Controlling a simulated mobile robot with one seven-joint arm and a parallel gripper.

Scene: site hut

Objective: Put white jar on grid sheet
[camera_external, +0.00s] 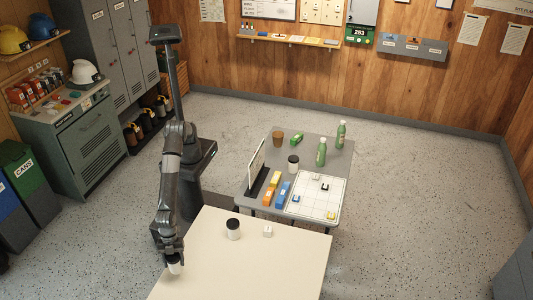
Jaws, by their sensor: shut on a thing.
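My gripper (174,259) is low over the left edge of the cream table, shut on a white jar (175,268). The gripper hides the jar's top, and I cannot tell whether the jar touches the table. A similar white jar with a black lid (233,232) stands upright on the cream table. Another black-lidded white jar (293,165) stands on the grey table. The white grid sheet (312,205) lies on the right front part of the grey table, with several small black, white and yellow pieces on it.
The cream table (265,270) also bears a small white block (267,231). On the grey table (338,165) are green bottles (321,153), a brown cup (278,139), a green block (297,139), orange and blue blocks (283,196) and an upright panel (257,165).

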